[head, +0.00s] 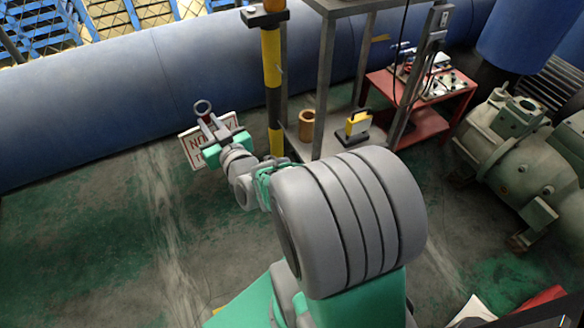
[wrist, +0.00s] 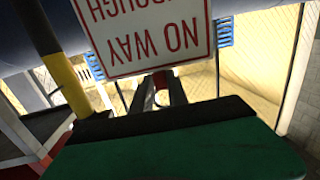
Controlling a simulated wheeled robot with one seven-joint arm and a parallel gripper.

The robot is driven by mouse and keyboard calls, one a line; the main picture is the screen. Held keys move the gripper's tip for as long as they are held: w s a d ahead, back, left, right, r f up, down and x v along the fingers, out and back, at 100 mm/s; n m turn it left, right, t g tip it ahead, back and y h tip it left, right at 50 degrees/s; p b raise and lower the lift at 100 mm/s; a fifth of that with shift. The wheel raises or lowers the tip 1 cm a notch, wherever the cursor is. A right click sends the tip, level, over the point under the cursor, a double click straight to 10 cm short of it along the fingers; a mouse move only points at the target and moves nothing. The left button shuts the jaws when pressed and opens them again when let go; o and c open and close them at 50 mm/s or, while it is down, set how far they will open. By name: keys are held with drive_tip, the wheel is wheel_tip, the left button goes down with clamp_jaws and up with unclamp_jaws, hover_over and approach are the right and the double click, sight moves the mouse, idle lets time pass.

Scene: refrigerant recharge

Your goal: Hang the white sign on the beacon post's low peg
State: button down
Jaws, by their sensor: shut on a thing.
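The white sign (head: 191,152) has a red border and red lettering, and hangs tilted at my gripper, left of the post. In the wrist view the sign (wrist: 150,62) appears upside down and reads "NO WAY" with "THROUGH" partly cut off. My gripper (head: 207,124) is shut on the sign's holding part; a grey ring (head: 203,107) shows just above the fingers. The beacon post (head: 272,100), banded yellow and black, stands right of the sign, apart from it. It also shows at the left of the wrist view (wrist: 65,82). A small peg-like stub (head: 281,71) shows on the post.
A grey metal shelf (head: 327,75) stands right behind the post, with a brown cup (head: 307,124) and a yellow device (head: 358,124) low on it. A large blue pipe (head: 100,103) runs behind. A red cart (head: 430,120) is farther right. The floor at left is clear.

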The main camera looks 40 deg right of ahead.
drive_tip(key=s+d+f+m+g+h+b, duration=0.1)
drive_tip(key=s+d+f+b, duration=0.2)
drive_tip(key=d+f+b, duration=0.8)
drive_tip(key=s+d+f+m+g+h+b, duration=0.1)
drive_tip(key=s+d+f+b, duration=0.2)
drive_tip(key=d+f+b, duration=0.85)
drive_tip(key=w+d+f+p, duration=0.3)
drive_tip(key=w+d+f, duration=0.1)
drive_tip(key=w, duration=0.4)
drive_tip(key=shift+d+f, duration=0.25)
drive_tip(key=shift+d, duration=0.1)
drive_tip(key=shift+w, duration=0.1)
drive_tip(key=shift+s+a+r+b, duration=0.1)
drive_tip(key=shift+s+b, duration=0.1)
drive_tip(key=shift+b, duration=0.2)
drive_tip(key=shift+w+f+b, duration=0.35)
drive_tip(key=shift+w+b, duration=0.15)
drive_tip(key=shift+b, duration=0.1)
